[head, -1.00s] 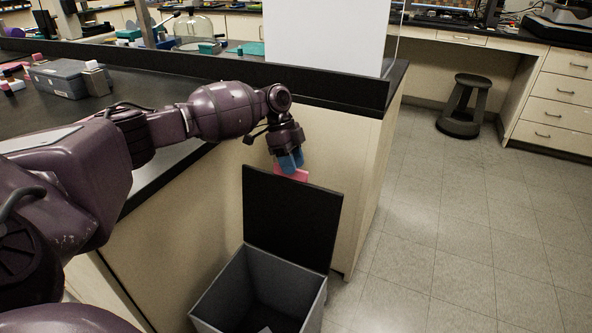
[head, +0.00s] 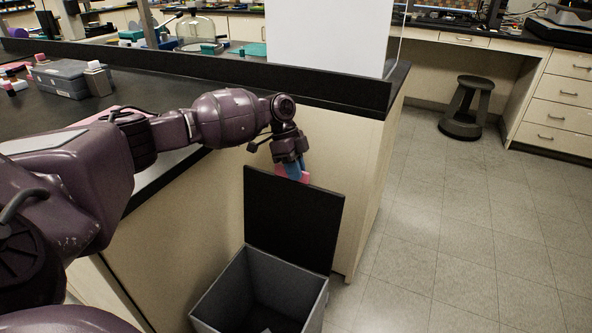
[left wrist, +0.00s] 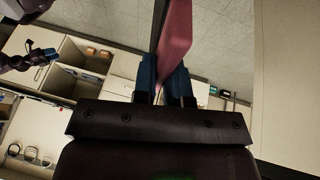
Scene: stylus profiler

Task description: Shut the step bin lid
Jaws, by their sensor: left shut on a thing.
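The step bin (head: 308,291) stands on the floor against the bench side, a grey box open at the top. Its black lid (head: 290,222) stands up nearly vertical at the back. My left gripper (head: 292,172) is at the lid's top edge, with its blue fingers shut on a pink piece (head: 283,173). In the left wrist view the pink piece (left wrist: 176,35) runs out from between the blue fingers (left wrist: 164,82), beside a thin dark edge. I cannot tell whether the pink piece is fixed to the lid.
The black bench top (head: 160,88) with a raised rim is beside my left arm. A grey box (head: 62,78) sits on it. A dark stool (head: 467,108) stands at the back right. The tiled floor right of the bin is clear.

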